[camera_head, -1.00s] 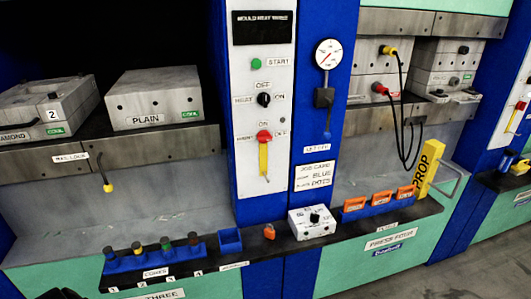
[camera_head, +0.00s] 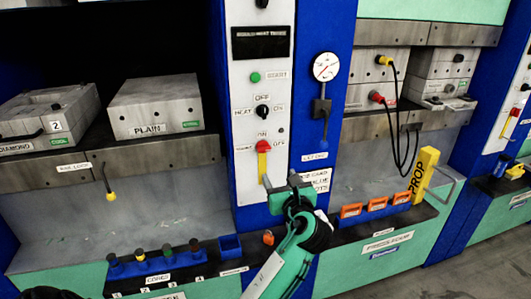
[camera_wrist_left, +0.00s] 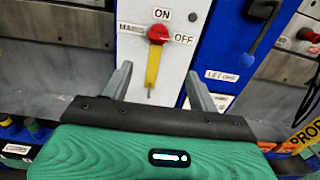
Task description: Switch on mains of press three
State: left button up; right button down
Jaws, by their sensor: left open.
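The mains switch is a red knob (camera_head: 263,146) with a yellow lever hanging straight down, low on the white control panel (camera_head: 264,90) between the two press bays. In the left wrist view the knob (camera_wrist_left: 161,33) has ON above it and OFF to its right; the yellow lever (camera_wrist_left: 153,66) points down. My left gripper (camera_head: 290,182) is open and empty, below the switch and slightly right of it in the head view. In the wrist view its fingers (camera_wrist_left: 158,70) appear either side of the lever's lower part; contact cannot be told. My right gripper is not in view.
Above the mains switch are the heat switch (camera_head: 262,112) and green start button (camera_head: 255,77). A gauge (camera_head: 326,66) and blue-handled lever (camera_head: 323,128) stand right.

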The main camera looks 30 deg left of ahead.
aim_at(265, 151)
pick_arm(q)
jog(key=p+x, duration=0.1)
jog(key=x, duration=0.3)
jog(key=p+x, duration=0.1)
jog(key=x, duration=0.4)
jog(key=p+x, duration=0.1)
jog(key=x, duration=0.3)
jog(key=shift+w+a+r, duration=0.1)
jog(key=shift+a+r, duration=0.2)
jog(key=shift+a, duration=0.1)
jog(key=c, duration=1)
